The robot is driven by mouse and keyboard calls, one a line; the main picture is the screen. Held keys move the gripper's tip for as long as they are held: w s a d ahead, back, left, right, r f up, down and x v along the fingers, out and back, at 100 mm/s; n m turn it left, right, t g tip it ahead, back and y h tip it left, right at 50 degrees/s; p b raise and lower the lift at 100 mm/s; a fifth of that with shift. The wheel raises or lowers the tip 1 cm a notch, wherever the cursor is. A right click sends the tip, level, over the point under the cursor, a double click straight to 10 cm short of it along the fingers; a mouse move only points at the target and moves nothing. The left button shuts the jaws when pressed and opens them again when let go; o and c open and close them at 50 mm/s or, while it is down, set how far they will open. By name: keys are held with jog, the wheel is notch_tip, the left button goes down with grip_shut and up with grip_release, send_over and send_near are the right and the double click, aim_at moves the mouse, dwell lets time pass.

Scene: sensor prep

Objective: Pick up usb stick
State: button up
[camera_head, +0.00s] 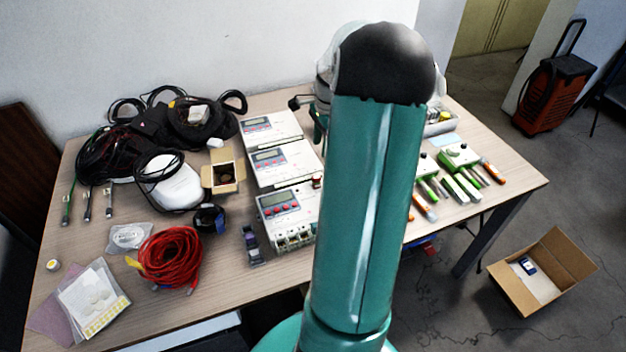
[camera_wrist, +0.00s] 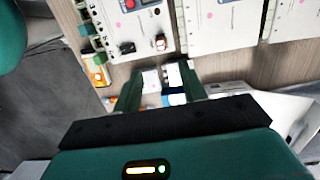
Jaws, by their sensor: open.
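My gripper (camera_wrist: 160,80) is open in the wrist view, with its green fingers pointing down at the table beside the meters. Between and just under the fingers lie small white pieces (camera_wrist: 151,82) and a white piece with a dark blue part (camera_wrist: 175,98). One of these may be the usb stick, but they are too small and partly covered to tell.
White meters (camera_head: 286,162) stand in a row mid-table, close to the fingers. Left of them are red cable (camera_head: 170,257), black cables (camera_head: 110,150) and a small open box (camera_head: 222,172). Green and orange tools (camera_head: 458,186) lie at right. A cardboard box (camera_head: 564,262) is on the floor.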

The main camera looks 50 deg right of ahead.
aim_at(316, 177)
jog(key=f, duration=0.9)
jog(key=w+a+f, duration=0.1)
jog(key=f, duration=0.3)
jog(key=shift+f, duration=0.3)
jog(key=shift+c, duration=0.2)
grip_shut()
